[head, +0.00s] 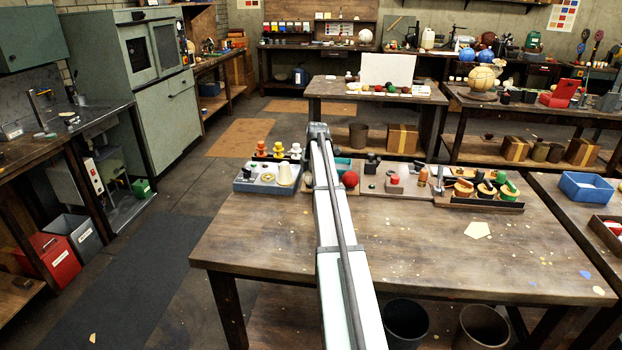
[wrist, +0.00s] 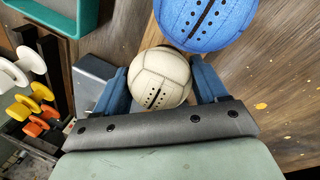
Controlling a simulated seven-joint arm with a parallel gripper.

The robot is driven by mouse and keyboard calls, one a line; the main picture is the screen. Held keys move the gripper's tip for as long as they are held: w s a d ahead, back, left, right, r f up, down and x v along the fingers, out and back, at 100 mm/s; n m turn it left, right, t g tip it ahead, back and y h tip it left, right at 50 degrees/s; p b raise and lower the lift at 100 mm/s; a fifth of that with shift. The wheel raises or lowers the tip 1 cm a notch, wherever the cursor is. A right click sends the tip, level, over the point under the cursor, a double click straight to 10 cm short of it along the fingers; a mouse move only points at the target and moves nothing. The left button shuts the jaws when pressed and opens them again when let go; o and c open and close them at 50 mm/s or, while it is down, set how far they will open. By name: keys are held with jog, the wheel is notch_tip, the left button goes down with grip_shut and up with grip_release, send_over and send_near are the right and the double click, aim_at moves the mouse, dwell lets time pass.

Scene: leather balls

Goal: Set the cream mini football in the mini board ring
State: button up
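The cream mini football (wrist: 160,80) has dark stitching and sits between the two blue fingers of my gripper (wrist: 161,88) in the wrist view. Both fingers appear to touch its sides, so the gripper looks shut on it. In the head view my arm reaches over the far side of the table, and its own links hide the gripper and the cream football. I cannot make out the mini board ring for certain. A grey-blue board (head: 268,187) with small round fittings stands left of my arm in the head view.
A larger blue ball (wrist: 205,20) lies close beside the cream football in the wrist view. A teal tray (wrist: 62,22) and several coloured discs (wrist: 35,108) are at the left. A red ball (head: 350,179) sits right of my arm. The table's front (head: 420,260) is mostly clear.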

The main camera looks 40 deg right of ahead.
jog(key=c, duration=0.8)
